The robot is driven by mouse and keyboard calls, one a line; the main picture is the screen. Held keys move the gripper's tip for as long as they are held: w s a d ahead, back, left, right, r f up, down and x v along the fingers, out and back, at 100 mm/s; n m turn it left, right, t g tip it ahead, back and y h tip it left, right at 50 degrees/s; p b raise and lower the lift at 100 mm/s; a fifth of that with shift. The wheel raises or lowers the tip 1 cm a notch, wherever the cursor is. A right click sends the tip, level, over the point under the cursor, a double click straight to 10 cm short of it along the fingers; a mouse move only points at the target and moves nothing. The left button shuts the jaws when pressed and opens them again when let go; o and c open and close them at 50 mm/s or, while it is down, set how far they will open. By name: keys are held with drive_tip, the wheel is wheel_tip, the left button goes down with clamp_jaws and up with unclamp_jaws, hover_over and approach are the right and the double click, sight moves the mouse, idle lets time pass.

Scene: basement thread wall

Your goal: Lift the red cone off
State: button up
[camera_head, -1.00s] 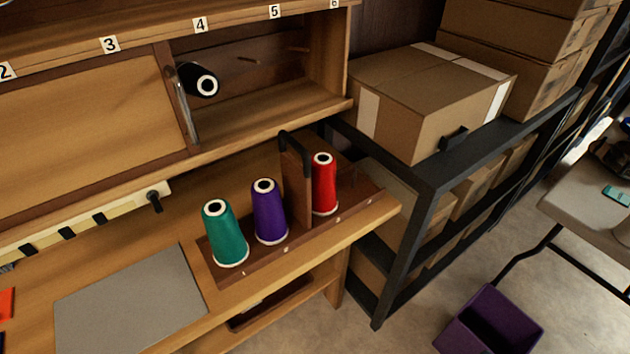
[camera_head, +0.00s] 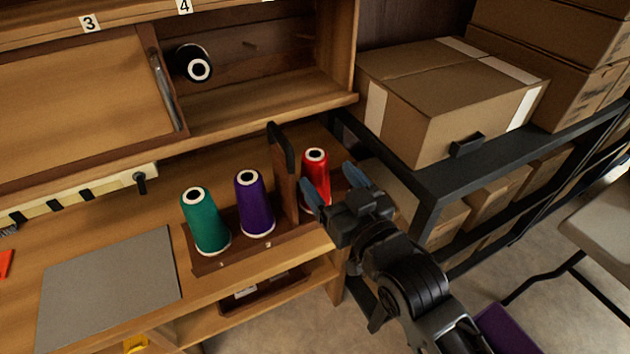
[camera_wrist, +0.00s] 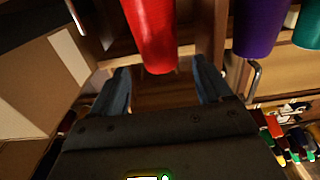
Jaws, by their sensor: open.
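The red cone (camera_head: 316,170) stands upright at the right end of the wooden rack (camera_head: 205,265), right of the wooden divider. My gripper (camera_head: 335,195) is open, with its blue fingers at the cone's lower right in the head view. In the wrist view the red cone (camera_wrist: 154,35) stands ahead of the open fingers (camera_wrist: 160,88), roughly centred between them. Nothing is held. One finger hides part of the cone's lower body in the head view.
A purple cone (camera_head: 254,205) and a green cone (camera_head: 205,222) stand left of the divider (camera_head: 283,170). A black cone (camera_head: 194,64) hangs in the shelf above. A cardboard box (camera_head: 445,95) on a black rack stands close on the right.

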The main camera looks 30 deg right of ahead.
sight(312, 156)
drive_tip(key=w, duration=0.8)
drive_tip(key=shift+r+p, duration=0.1)
drive_tip(key=shift+p, duration=0.3)
clamp_jaws()
idle(0.4)
drive_tip(key=shift+r, duration=0.1)
wheel_tip(312, 156, up, 18)
idle(0.6)
